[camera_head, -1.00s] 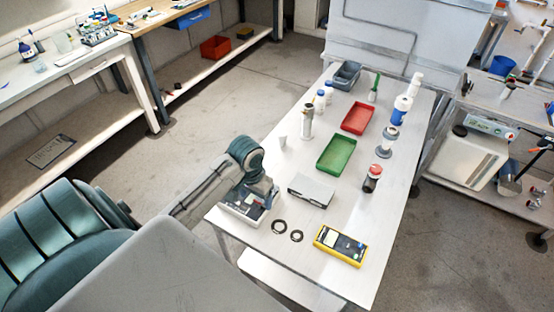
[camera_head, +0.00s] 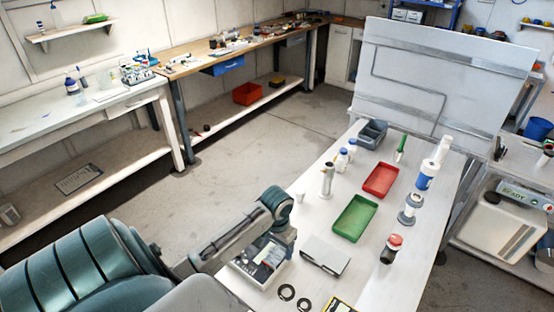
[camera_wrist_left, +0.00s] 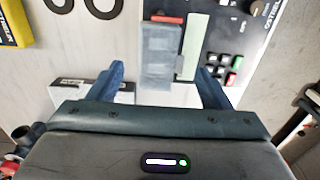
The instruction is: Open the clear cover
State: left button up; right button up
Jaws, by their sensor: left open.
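A panel device (camera_head: 258,270) with a dark face lies on the near left of the white table in the head view. In the left wrist view its black panel (camera_wrist_left: 222,40) has a pale display and several buttons. A greyish see-through flap, seemingly the clear cover (camera_wrist_left: 158,62), lies over the panel's left part, below a red strip. It looks down, though its tilt is hard to tell. My left gripper (camera_wrist_left: 160,69) is open, its blue fingers on either side of the cover, apart from it. In the head view my left wrist hides part of the device. My right gripper is out of view.
A grey box (camera_head: 325,256) stands right of the device, with two black rings (camera_head: 287,292) in front and a yellow meter (camera_head: 340,305) at the picture's bottom edge. Green (camera_head: 354,218) and red (camera_head: 380,180) trays and several bottles stand farther back.

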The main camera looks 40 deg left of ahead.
pick_arm(q)
jog(key=shift+f, duration=0.65)
jog(key=shift+c, duration=1.3)
jog(key=c, duration=0.7)
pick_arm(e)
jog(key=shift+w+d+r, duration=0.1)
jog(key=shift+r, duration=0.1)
